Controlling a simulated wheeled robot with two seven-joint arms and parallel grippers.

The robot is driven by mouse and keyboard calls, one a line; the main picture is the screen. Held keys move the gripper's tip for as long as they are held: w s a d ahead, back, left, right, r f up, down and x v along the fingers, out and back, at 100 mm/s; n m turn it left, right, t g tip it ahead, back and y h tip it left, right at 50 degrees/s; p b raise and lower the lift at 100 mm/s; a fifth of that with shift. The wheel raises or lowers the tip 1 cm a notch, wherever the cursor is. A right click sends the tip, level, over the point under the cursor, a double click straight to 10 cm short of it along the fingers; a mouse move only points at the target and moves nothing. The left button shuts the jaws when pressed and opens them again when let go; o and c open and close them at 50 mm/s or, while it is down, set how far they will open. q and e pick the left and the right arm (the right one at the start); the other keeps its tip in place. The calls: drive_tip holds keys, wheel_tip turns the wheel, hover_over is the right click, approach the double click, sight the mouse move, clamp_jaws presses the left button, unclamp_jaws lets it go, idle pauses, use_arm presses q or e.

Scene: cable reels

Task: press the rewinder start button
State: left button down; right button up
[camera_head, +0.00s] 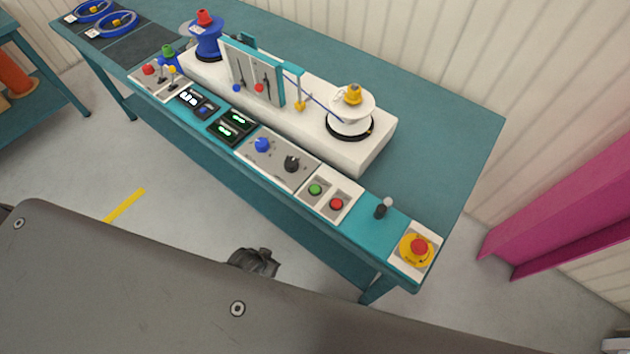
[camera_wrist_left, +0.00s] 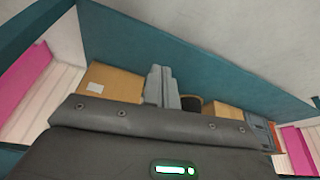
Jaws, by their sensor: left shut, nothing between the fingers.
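In the head view, a white panel on the bench's front edge carries a green button (camera_head: 315,189) and a red button (camera_head: 336,203), side by side. No label on them can be read. The rewinder is a white base (camera_head: 380,140) behind the panels, with a white reel (camera_head: 350,113) on its right end and a blue reel (camera_head: 207,40) on its left. A dark arm end, seemingly my left gripper (camera_head: 253,262), shows past my grey base, well short of the buttons; its fingers cannot be made out. My right gripper is not seen.
The teal bench (camera_head: 455,130) also holds a blue knob (camera_head: 262,145), a black knob (camera_head: 291,164), a small lever (camera_head: 382,208) and a red emergency stop (camera_head: 418,247) on yellow. Bare floor lies before it. The left wrist view shows cardboard boxes (camera_wrist_left: 110,82) beyond my base.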

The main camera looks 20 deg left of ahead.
use_arm(q)
drive_tip(key=w+d+r+t+h+p, duration=0.1)
drive_tip(key=w+d+r+p, duration=0.15)
drive_tip(key=r, duration=0.95)
drive_tip(key=w+d+r+m+t+p, duration=0.15)
drive_tip(key=w+r, duration=0.25)
drive_tip(key=r, duration=0.7)
drive_tip(key=w+d+r+t+h+p, duration=0.1)
drive_tip(key=w+d+r+t, duration=0.15)
drive_tip(key=r, duration=0.95)
drive_tip(key=w+d+r+m+h, duration=0.2)
drive_tip(key=w+d+r+h, duration=0.2)
drive_tip(key=w+d, duration=0.25)
drive_tip(key=a+g, duration=0.1)
drive_tip(key=g, duration=0.1)
drive_tip(key=w+a+f+g+h, duration=0.1)
drive_tip(key=g, duration=0.1)
drive_tip(key=w+a+f+g, duration=0.1)
drive_tip(key=shift+a+f+n+g, duration=0.25)
drive_tip(key=shift+a+n+g, duration=0.05)
drive_tip(key=shift+n+g, duration=0.1)
drive_tip(key=shift+f, duration=0.15)
